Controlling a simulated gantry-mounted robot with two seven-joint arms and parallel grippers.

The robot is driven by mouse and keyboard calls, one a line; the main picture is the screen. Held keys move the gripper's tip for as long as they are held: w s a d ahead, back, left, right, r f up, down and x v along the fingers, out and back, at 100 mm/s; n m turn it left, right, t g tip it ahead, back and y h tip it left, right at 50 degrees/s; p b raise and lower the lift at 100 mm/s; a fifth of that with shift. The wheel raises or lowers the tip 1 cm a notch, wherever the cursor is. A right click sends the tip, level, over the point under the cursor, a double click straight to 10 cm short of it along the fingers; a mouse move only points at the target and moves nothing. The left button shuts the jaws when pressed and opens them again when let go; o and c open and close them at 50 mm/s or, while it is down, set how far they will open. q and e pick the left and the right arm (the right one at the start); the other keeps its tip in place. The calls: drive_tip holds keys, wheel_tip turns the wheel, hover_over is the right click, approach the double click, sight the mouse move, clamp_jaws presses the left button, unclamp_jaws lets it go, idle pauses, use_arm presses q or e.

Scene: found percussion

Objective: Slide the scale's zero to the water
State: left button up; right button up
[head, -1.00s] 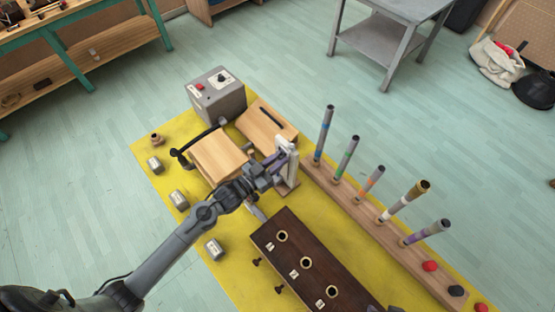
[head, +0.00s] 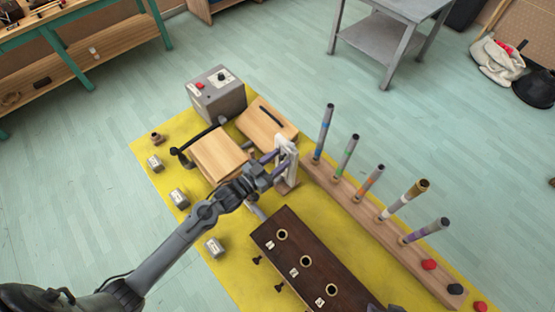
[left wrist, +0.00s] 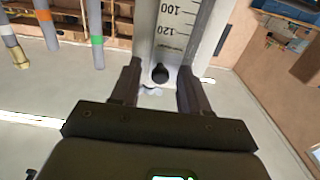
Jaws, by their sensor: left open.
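The white scale (head: 289,156) stands upright on a wooden base on the yellow mat. In the left wrist view the scale (left wrist: 183,32) shows black marks with 100 and 120, and a round black knob (left wrist: 160,74) low on its face. My left gripper (head: 274,165) is at the scale in the head view. In the left wrist view its open fingers (left wrist: 158,88) lie either side of the knob, with a gap on each side. I cannot make out any water or the scale's zero. My right gripper is not in view.
A row of marked tubes stands in a long wooden rail (head: 391,239) to the right. A dark wooden box (head: 285,217) with round holes lies in front. A grey box (head: 216,95) and wooden blocks stand behind. Small grey weights (head: 178,198) line the left of the yellow mat (head: 226,264).

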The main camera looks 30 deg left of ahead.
use_arm(q)
drive_tip(key=v, duration=1)
drive_tip(key=shift+s+a, duration=0.15)
drive_tip(key=shift+s, duration=0.2)
